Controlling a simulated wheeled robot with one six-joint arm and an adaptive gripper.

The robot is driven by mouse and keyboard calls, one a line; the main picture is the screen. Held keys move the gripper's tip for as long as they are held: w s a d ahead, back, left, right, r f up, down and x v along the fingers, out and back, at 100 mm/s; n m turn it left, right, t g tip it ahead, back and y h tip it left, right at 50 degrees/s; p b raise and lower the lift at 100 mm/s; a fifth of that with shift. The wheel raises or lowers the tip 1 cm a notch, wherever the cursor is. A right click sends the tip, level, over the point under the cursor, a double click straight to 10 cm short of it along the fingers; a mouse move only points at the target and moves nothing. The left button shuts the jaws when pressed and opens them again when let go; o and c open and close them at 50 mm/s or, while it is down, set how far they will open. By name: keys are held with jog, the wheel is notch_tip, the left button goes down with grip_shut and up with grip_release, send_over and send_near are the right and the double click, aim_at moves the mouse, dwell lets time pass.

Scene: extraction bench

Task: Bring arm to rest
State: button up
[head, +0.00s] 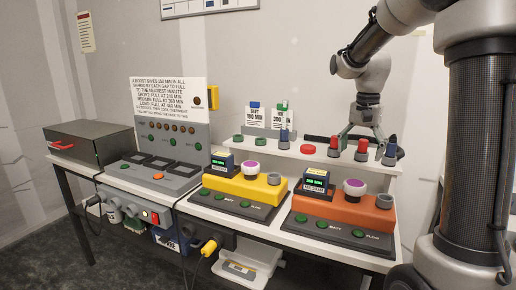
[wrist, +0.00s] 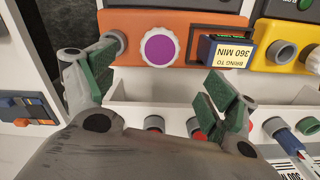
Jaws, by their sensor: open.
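My gripper (head: 367,132) hangs from my arm above the right end of the white raised shelf (head: 262,148). In the wrist view my gripper (wrist: 160,88) has its two green-padded fingers spread wide, with nothing held between them. Past the fingers lie the orange device (wrist: 190,20) with its purple-topped knob (wrist: 159,47) and the shelf's pale front. In the head view the orange device (head: 345,208) sits in front of and below the gripper. Red-topped and blue-topped pieces (head: 361,150) stand on the shelf close under the fingers; whether any finger touches one I cannot tell.
A yellow device (head: 243,184) stands left of the orange one. Further left are a grey panel (head: 152,174) with a text sign (head: 168,100) and a dark box (head: 88,144). Two small cards (head: 283,117) stand behind the shelf. Open space lies above the bench.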

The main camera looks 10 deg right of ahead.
jog(key=s+a+n+t, duration=0.1)
jog(key=s+n, duration=0.2)
jog(key=s, duration=0.5)
jog(key=s+a+n+t, duration=0.2)
jog(key=s+n, duration=0.1)
jog(key=s, duration=0.4)
jog(key=s+a+r+n+t, duration=0.1)
jog(key=s+a+n, duration=0.1)
jog(key=s, duration=0.6)
jog(key=shift+s+n, duration=0.35)
jog(key=shift+n, duration=0.55)
jog(key=shift+a+r, duration=0.1)
